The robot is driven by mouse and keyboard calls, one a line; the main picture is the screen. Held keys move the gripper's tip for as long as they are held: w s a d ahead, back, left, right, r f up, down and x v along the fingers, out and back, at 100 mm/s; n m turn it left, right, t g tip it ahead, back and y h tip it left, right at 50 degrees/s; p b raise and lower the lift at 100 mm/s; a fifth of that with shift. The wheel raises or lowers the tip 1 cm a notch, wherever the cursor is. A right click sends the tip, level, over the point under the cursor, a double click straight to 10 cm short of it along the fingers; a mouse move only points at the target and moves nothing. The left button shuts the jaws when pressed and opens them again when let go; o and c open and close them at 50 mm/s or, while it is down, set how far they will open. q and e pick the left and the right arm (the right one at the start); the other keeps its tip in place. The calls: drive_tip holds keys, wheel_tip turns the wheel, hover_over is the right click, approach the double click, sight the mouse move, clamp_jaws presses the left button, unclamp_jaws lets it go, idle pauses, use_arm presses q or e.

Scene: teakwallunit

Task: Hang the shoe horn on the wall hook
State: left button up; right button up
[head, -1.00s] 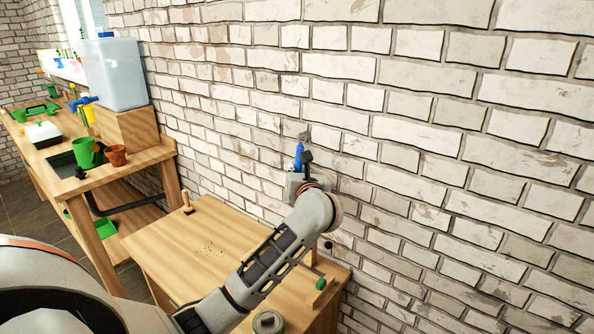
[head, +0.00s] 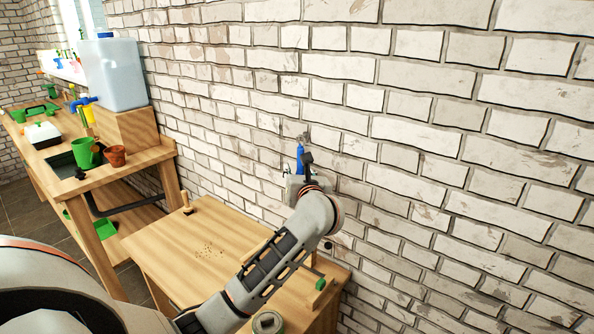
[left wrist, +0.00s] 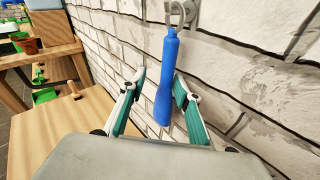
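The blue shoe horn (left wrist: 166,75) hangs nearly upright against the brick wall in the left wrist view. Its top end meets the curved metal of the grey wall hook (left wrist: 178,10); how the two link is too small to tell for sure. My left gripper (left wrist: 159,78) is open, with one finger on each side of the shoe horn and gaps visible between. In the head view the shoe horn (head: 300,154) shows as a small blue strip above my left gripper (head: 297,174), which partly hides it. My right gripper is not in view.
A wooden workbench (head: 200,235) stands below, against the wall, with a roll of tape (head: 267,322) at its front. A play table at the left carries a water tank (head: 113,75) and green and brown pots. The wall right of the hook is bare.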

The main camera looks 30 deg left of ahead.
use_arm(q)
drive_tip(key=v, duration=1.1)
drive_tip(key=shift+s, duration=0.1)
